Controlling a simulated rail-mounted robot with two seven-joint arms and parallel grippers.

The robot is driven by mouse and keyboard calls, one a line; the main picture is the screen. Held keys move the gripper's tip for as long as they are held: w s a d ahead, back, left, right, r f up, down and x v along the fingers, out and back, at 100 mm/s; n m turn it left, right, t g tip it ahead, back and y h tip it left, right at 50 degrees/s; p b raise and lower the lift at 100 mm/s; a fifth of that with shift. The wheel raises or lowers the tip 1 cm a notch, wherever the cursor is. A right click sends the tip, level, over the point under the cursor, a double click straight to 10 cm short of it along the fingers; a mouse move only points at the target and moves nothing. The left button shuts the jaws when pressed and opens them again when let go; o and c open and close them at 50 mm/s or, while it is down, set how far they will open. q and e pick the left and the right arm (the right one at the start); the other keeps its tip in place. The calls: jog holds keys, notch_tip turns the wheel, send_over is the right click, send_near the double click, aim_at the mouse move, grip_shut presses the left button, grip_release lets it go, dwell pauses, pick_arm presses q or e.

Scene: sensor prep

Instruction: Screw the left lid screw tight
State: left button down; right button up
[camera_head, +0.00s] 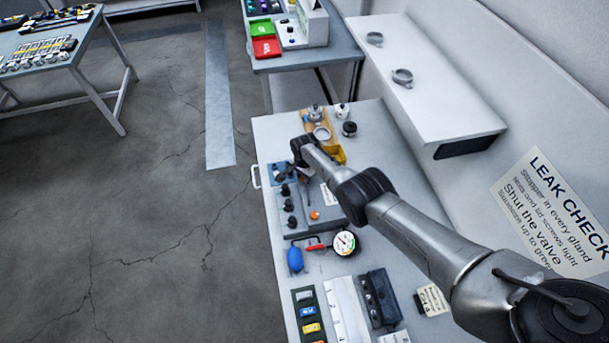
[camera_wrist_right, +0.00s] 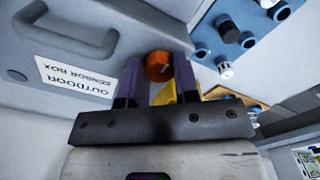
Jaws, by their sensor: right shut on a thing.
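The grey sensor box lies on the bench in the head view, with its lid (camera_head: 325,214) facing up. It also shows in the wrist view (camera_wrist_right: 115,40). An orange lid screw (camera_wrist_right: 158,66) sits between the fingers of my right gripper (camera_wrist_right: 157,78), which is shut on it at the lid's edge. In the head view my right gripper (camera_head: 303,150) reaches the far end of the box, and its fingertips are hidden. Another orange screw (camera_head: 315,215) shows uncovered on the nearer part of the lid. My left gripper is out of view.
A blue plate (camera_wrist_right: 205,35) with dark and pale fittings lies beside the box. A gauge (camera_head: 344,243) with a blue bulb (camera_head: 295,259) lies nearer. A raised white shelf (camera_head: 425,100) is at the right.

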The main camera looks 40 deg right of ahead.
jog(key=o, duration=0.9)
jog(key=shift+r+p, duration=0.55)
jog(key=shift+r, duration=0.1)
notch_tip(320, 180, up, 12)
jog(key=p, duration=0.7)
jog(key=shift+r+p, duration=0.25)
jog(key=shift+p, duration=0.05)
